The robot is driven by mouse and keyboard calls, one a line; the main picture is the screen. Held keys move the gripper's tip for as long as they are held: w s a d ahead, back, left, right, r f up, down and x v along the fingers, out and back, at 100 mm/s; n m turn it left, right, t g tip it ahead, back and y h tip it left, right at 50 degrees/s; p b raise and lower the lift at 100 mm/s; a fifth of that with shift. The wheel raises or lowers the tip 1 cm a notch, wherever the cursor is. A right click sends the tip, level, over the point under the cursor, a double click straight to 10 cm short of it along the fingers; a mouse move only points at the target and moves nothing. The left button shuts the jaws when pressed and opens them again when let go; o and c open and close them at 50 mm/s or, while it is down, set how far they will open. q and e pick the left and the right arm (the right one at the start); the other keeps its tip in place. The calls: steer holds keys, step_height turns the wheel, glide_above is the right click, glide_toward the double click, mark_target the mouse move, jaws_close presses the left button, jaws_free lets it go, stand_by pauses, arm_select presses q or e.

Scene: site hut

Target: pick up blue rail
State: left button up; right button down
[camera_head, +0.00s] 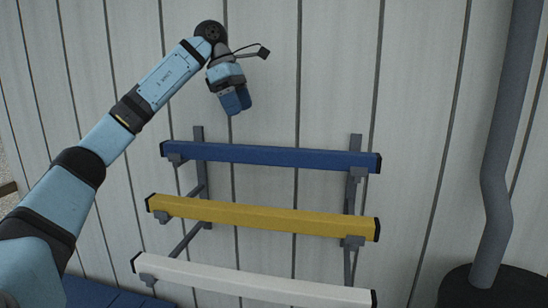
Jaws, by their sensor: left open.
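The blue rail (270,156) lies level across the top arms of a wall rack, with black end caps. My left gripper (237,112) is open and empty. It points down in front of the wall, above the left half of the blue rail, with a visible gap between its fingertips and the rail. The depth between gripper and rail is hard to judge. My right gripper is not in view.
A yellow rail (265,219) and a white rail (250,282) rest on lower rack arms. The dark rack uprights (354,190) stand against the panelled wall (430,100). A grey pipe (495,190) rises from a dark drum-like base (495,290) at right.

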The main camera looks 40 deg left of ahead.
mark_target(262, 147)
arm_select(q)
steer(key=x, duration=0.6)
steer(key=shift+d+f, duration=0.1)
steer(key=shift+f, duration=0.05)
steer(key=shift+x, duration=0.9)
steer(key=f, duration=0.1)
steer(key=w+d+f, duration=0.1)
steer(key=f, duration=0.1)
steer(key=shift+w+d, duration=0.35)
steer(key=shift+d+f, duration=0.1)
steer(key=shift+f, duration=0.2)
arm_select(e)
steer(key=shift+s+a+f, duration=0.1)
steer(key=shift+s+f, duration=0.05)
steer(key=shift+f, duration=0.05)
arm_select(q)
steer(key=shift+c, duration=0.2)
steer(key=shift+r, duration=0.1)
steer(key=c, duration=1.3)
